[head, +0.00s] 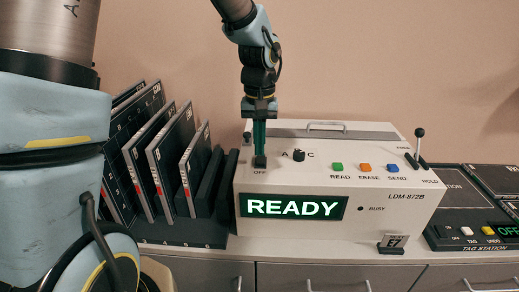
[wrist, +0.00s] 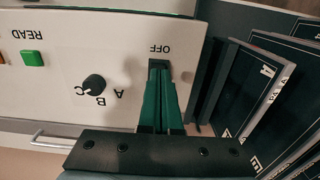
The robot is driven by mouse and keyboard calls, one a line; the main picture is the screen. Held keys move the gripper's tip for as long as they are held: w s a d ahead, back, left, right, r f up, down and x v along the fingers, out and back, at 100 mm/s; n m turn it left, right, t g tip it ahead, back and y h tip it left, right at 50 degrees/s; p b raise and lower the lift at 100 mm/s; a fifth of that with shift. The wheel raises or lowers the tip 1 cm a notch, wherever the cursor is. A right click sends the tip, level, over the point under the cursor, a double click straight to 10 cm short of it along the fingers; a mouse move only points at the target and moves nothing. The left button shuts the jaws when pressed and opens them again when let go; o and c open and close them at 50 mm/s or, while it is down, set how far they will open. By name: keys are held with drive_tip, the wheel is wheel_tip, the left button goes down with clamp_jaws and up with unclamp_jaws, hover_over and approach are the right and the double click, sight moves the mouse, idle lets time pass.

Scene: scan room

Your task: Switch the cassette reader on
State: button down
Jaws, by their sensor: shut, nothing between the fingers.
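The cassette reader (head: 385,200) is a cream box marked LDM-872B on the counter. Its front display (head: 291,207) is lit and reads READY. The dark power switch (head: 260,163) is at the top left of the sloped panel, with an OFF label below it. My gripper (head: 260,154) points down with its green fingers shut and empty, the tips at the switch. In the wrist view the fingertips (wrist: 159,68) cover most of the switch beside the OFF label (wrist: 159,48). I cannot tell the switch's position or whether the tips touch it.
A black rack of upright cassettes (head: 172,160) stands close to the left. The panel carries an A-B-C knob (head: 299,155), green READ (head: 337,167), orange ERASE and blue SEND buttons, and a HOLD lever (head: 417,145). A tag station (head: 470,240) lies to the right.

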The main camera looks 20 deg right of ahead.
sight(259, 163)
drive_tip(key=shift+f, duration=1.35)
drive_tip(key=shift+s+f+t+b, duration=0.1)
drive_tip(key=shift+f+t+b, duration=0.3)
drive_tip(key=shift+b, duration=0.55)
drive_tip(key=shift+r+p, duration=0.25)
drive_tip(key=shift+p, duration=0.2)
drive_tip(key=shift+w+d+r+p, duration=0.15)
drive_tip(key=shift+w+r+p, duration=0.1)
drive_tip(key=shift+w, duration=0.1)
drive_tip(key=shift+w+d+r+p, duration=0.1)
drive_tip(key=shift+w+d+p, duration=0.1)
drive_tip(key=shift+w, duration=0.15)
